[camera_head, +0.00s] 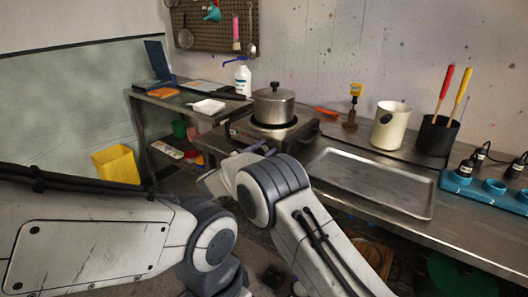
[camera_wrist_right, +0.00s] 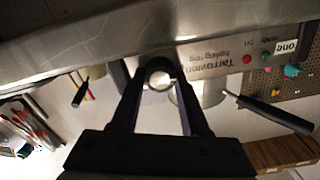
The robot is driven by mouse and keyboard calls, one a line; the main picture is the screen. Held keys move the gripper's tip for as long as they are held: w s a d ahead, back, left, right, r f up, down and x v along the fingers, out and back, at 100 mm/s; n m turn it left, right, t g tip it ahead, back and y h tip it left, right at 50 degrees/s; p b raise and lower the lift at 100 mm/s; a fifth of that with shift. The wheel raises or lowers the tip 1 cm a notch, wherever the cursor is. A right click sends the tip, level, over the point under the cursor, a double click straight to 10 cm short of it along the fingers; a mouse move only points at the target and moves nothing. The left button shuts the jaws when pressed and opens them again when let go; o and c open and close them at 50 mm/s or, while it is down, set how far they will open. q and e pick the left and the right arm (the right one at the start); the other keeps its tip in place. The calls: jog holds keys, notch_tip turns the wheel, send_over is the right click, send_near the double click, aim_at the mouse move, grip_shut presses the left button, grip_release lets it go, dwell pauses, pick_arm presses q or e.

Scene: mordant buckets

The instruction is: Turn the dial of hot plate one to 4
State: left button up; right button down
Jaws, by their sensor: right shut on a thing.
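Hot plate one (camera_head: 243,131) is a steel boiling ring on the bench, with a lidded metal pot (camera_head: 273,105) on top. In the right wrist view its front panel (camera_wrist_right: 215,62) appears upside down, with a tag reading "one" (camera_wrist_right: 285,47) and a red and a green lamp. The round dial (camera_wrist_right: 158,66) is between the fingertips of my right gripper (camera_wrist_right: 160,82), which is shut on it. The dial's mark and numbers cannot be read. In the head view my right arm largely hides the panel and dial. My left gripper is out of frame.
A metal tray (camera_head: 370,181) lies right of the hot plate. Behind it stand a cream pot (camera_head: 390,126) and a black holder (camera_head: 437,135) with red and yellow handles. A white spray bottle (camera_head: 243,78) stands behind left; a yellow bin (camera_head: 117,164) is on the floor.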

jog(key=shift+f+m+b, duration=0.25)
jog(key=shift+m+b, duration=0.45)
jog(key=shift+m, duration=0.1)
jog(key=m+b, duration=0.9)
jog(key=shift+s+f, duration=0.15)
jog(key=shift+f, duration=0.1)
jog(key=m+b, duration=0.9)
jog(key=shift+a+f, duration=0.1)
jog(key=m+b, duration=0.3)
jog(key=m, duration=0.1)
jog(key=shift+b, duration=0.4)
jog(key=shift+m+b, duration=0.95)
jog(key=shift+m, duration=0.75)
jog(key=shift+r, duration=0.2)
jog(key=shift+c, duration=2)
grip_release()
jog(key=shift+a, duration=0.1)
jog(key=shift+r, duration=0.1)
